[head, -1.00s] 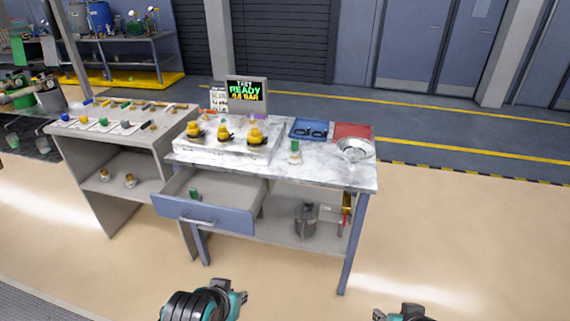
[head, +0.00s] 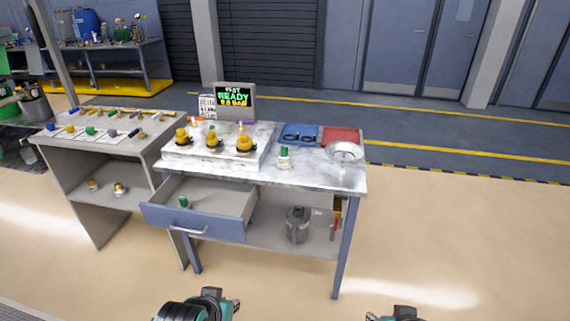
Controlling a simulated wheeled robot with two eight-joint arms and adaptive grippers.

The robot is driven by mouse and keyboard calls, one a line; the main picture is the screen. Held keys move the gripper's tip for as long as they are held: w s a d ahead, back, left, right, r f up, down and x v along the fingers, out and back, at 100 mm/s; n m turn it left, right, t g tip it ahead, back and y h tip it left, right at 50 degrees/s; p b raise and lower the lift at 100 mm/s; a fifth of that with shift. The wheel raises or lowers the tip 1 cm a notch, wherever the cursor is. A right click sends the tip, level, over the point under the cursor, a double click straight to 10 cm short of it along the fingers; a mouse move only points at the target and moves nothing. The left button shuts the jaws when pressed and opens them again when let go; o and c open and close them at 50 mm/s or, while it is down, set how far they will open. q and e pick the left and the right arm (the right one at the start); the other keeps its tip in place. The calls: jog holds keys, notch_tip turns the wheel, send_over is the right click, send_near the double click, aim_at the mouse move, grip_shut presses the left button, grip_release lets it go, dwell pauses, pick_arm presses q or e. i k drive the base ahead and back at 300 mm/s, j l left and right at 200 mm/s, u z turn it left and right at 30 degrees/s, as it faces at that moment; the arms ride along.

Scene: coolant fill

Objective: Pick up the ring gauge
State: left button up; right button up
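Dark ring-shaped items (head: 301,138) lie in a blue tray (head: 283,128) at the back of the marble-topped bench. They are too small here to tell whether one is the ring gauge. My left gripper (head: 236,304) is at the bottom edge of the head view, in front of the bench and well away from the tray. My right gripper (head: 392,314) is at the bottom edge too, mostly cut off. Neither touches anything on the bench, and I cannot make out their finger openings.
The bench (head: 315,176) has an open blue drawer (head: 195,222) with a small green-topped item in it. Yellow-capped fittings (head: 214,140), a green-topped bottle (head: 284,155), a red tray (head: 343,134) and a metal bowl (head: 345,151) stand on top. Floor in front is clear.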

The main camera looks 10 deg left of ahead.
aim_at(284, 156)
jog(key=i+j, duration=0.2)
jog(key=i, duration=0.25)
jog(key=i+j, duration=0.2)
jog(key=i, duration=0.25)
jog(key=i+j+z, duration=0.1)
jog(key=i+j, duration=0.15)
jog(key=i, duration=0.2)
